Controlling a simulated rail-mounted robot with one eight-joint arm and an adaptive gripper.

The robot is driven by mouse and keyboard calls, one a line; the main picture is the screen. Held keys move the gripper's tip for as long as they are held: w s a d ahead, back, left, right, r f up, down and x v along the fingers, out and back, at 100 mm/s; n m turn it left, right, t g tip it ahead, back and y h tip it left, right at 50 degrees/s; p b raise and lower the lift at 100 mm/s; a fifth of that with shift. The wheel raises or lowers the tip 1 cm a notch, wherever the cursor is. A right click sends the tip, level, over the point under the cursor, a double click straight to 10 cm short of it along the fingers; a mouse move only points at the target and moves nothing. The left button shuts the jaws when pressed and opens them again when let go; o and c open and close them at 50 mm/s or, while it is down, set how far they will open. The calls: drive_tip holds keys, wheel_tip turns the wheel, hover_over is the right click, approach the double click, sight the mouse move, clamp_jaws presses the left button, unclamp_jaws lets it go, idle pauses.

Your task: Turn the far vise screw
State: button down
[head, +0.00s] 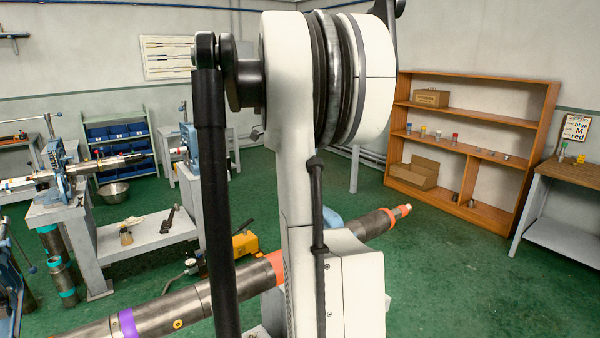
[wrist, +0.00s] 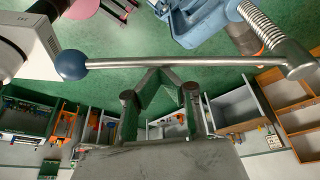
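In the wrist view, a steel handle bar (wrist: 190,62) with a blue ball end (wrist: 71,65) crosses the picture. Its right end meets the threaded vise screw (wrist: 265,28) beside the blue vise body (wrist: 195,20). My gripper (wrist: 160,72) points at the bar from below, its fingertips drawn together right at the bar's lower edge. The fingers lie on one side of the bar, not visibly around it; whether they touch it I cannot tell. In the head view my arm hides the gripper and handle; a bit of blue vise (head: 332,219) shows beside the arm.
A long pipe (head: 190,300) with purple and orange bands runs behind my arm. A bench with a blue vise (head: 57,170) and pipe stands left; another blue vise (head: 190,143) stands farther back. A wooden shelf (head: 545,120) stands right. Green floor (head: 460,280) is clear at front right.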

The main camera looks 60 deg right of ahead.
drive_tip(key=shift+w+a, duration=0.15)
drive_tip(key=shift+w, duration=1.15)
drive_tip(key=shift+w+a, duration=0.15)
drive_tip(key=shift+w, duration=1.15)
